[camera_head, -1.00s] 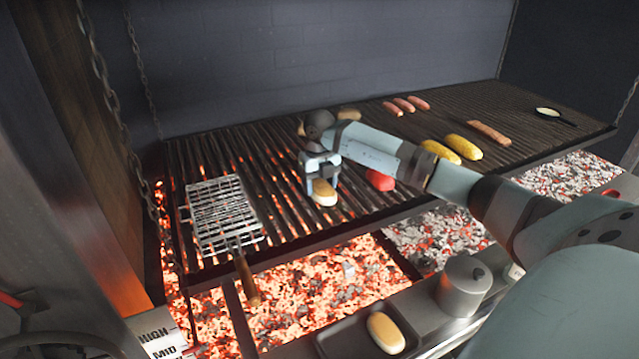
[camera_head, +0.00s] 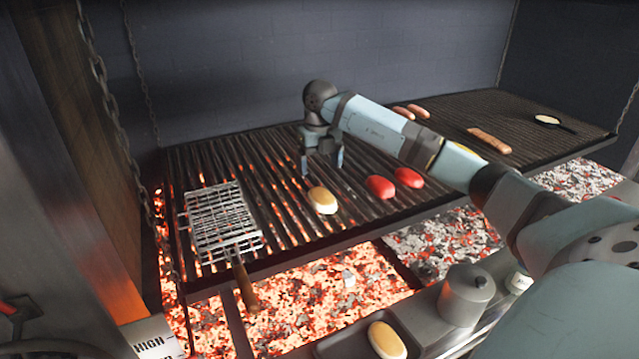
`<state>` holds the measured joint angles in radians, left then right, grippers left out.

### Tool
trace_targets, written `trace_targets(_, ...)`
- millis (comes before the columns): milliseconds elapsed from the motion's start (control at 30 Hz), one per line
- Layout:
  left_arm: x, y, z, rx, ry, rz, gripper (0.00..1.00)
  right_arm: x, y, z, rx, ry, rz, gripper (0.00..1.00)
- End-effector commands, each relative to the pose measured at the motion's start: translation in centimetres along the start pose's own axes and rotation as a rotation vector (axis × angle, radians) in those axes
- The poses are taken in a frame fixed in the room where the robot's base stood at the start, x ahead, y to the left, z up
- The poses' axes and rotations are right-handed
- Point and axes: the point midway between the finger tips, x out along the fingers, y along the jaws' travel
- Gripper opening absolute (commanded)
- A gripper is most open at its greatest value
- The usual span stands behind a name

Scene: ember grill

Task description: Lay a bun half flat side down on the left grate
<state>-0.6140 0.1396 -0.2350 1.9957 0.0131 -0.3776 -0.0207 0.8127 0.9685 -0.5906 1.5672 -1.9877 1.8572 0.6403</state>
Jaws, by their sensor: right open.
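A bun half (camera_head: 322,200) lies on the bars of the left grate (camera_head: 282,222), near its front. My left gripper is not in view.
A wire grill basket (camera_head: 220,215) lies left on the grate. Two red pieces (camera_head: 380,187) lie right of the bun half. A lidded metal pot (camera_head: 466,295) stands in front. Embers glow below.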

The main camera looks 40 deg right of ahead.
Motion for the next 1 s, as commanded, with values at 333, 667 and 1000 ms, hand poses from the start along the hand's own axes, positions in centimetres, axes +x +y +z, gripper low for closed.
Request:
trace_targets(333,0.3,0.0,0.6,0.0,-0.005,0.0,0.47,-3.5,0.0,0.0,0.0,0.0,0.0,0.87)
trace_targets(667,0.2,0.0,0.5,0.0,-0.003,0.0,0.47,-3.5,0.0,0.0,0.0,0.0,0.0,0.87)
trace_targets(1000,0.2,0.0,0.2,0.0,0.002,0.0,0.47,-3.4,0.0,0.0,0.0,0.001,0.0,0.87)
